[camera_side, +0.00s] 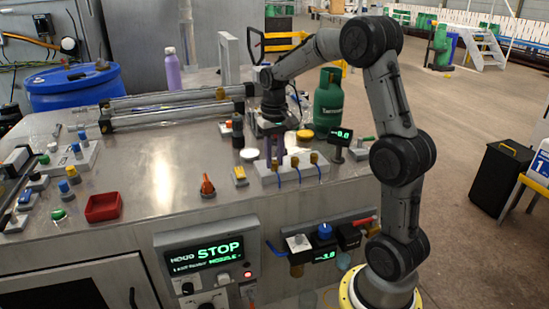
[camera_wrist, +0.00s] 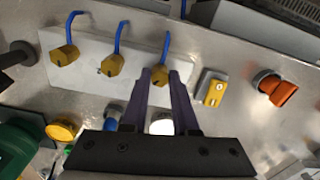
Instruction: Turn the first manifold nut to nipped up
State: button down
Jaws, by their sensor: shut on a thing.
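A pale manifold block (camera_side: 290,176) near the bench's front edge carries three brass nuts with blue tubes. It also shows in the wrist view (camera_wrist: 95,88). My gripper (camera_side: 274,158) points down over the leftmost nut (camera_side: 274,166). In the wrist view my gripper (camera_wrist: 161,78) has both dark fingers closed around this nut (camera_wrist: 160,75), which is the rightmost there; the fingers hide part of it. The middle nut (camera_wrist: 112,65) and the far nut (camera_wrist: 64,55) stand free. Whether the held nut is tight cannot be told.
A yellow block (camera_wrist: 213,90) and an orange knob (camera_wrist: 278,90) sit beside the manifold. A green gas cylinder (camera_side: 328,103), a display reading about 0.0 (camera_side: 341,136) and a yellow round cap (camera_side: 304,134) stand close behind.

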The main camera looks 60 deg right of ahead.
aim_at(275, 161)
jog(key=m, duration=0.5)
jog(key=shift+r+m, duration=0.1)
jog(key=shift+m, duration=2.4)
jog(key=c, duration=0.7)
grip_release()
notch_tip(275, 161, up, 14)
jog(key=shift+f, duration=0.1)
